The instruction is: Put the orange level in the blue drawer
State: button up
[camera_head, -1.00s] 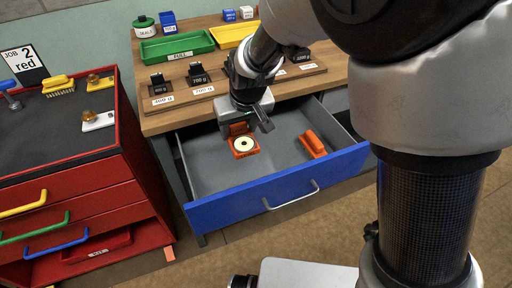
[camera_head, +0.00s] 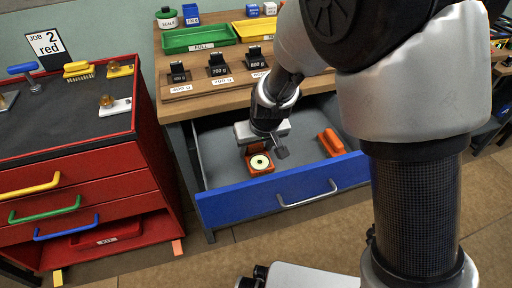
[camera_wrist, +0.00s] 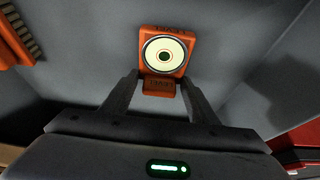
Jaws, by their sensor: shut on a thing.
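The orange level (camera_head: 258,164) is a small orange block with a round pale vial face and a dark centre. It also shows in the wrist view (camera_wrist: 165,52), between the tips of my gripper (camera_wrist: 158,88). My gripper (camera_head: 264,146) is shut on its near end. The level is inside the open blue drawer (camera_head: 250,203), near its front left. I cannot tell whether it touches the grey drawer floor. The drawer is pulled out below the wooden bench.
Another orange object (camera_head: 331,142) with dark ridges lies in the drawer to the right. Weights on a wooden rack (camera_head: 217,66) and green (camera_head: 188,40) and yellow trays stand on the bench above. A red cabinet (camera_head: 90,165) stands at left.

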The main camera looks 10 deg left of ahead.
aim_at(261, 165)
jog(key=shift+f, duration=0.2)
jog(key=o, duration=1.2)
jog(key=shift+c, duration=0.2)
jog(key=shift+r, duration=0.1)
jog(key=shift+r, duration=0.3)
jog(key=p+v, duration=0.4)
jog(key=v, duration=0.8)
jog(key=s+d+r+m+t, duration=0.1)
jog(key=s+d+r+m, duration=0.3)
jog(key=d+r, duration=0.9)
jog(key=s+d+r+m+h, duration=0.2)
jog(key=s+d, duration=0.9)
jog(key=d, duration=0.1)
jog(key=shift+t, duration=0.4)
